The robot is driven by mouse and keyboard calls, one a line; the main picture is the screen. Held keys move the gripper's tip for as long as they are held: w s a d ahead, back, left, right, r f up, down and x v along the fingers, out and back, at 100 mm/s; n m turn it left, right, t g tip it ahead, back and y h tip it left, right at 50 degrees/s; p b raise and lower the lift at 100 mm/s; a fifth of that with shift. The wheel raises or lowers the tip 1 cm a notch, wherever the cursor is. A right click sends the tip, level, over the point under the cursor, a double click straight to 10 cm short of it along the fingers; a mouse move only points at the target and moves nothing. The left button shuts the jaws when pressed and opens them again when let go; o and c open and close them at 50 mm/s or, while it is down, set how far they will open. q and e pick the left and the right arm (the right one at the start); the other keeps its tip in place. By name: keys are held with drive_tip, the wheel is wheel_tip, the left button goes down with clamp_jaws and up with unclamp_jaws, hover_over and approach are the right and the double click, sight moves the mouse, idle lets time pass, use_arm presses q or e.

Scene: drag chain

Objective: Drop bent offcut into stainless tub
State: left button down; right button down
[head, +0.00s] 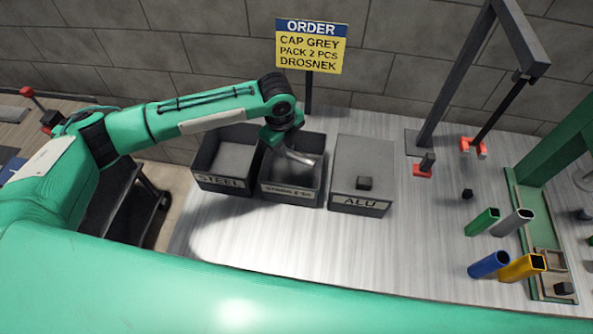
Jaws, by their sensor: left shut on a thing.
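My left gripper (279,139) comes in from the left and is above the middle tub, pointing down. It is shut on the bent offcut (300,158), a silvery piece that shows just below and to the right of the fingers, over the tub's opening. The stainless tub (291,194) is a dark open box with a pale label on its front, too small to read fully. It stands between the STEEL tub (222,183) and the ALU tub (359,205). Whether the offcut touches the tub is hard to tell. My right gripper is not in view.
An order sign (310,46) stands behind the tubs. The bench front is clear.

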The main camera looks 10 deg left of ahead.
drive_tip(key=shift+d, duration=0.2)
use_arm(q)
drive_tip(key=c, duration=1.2)
unclamp_jaws()
drive_tip(key=shift+c, duration=0.2)
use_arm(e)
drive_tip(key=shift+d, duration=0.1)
use_arm(q)
wheel_tip(320, 180, up, 14)
drive_tip(key=s+b, duration=0.1)
drive_tip(key=b, duration=0.2)
drive_tip(key=shift+a, duration=0.35)
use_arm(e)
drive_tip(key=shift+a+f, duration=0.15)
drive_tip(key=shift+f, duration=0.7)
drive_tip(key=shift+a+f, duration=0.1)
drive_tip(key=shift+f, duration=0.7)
use_arm(q)
drive_tip(key=shift+f, duration=0.1)
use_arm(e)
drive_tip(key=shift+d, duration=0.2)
use_arm(q)
drive_tip(key=shift+s, duration=0.1)
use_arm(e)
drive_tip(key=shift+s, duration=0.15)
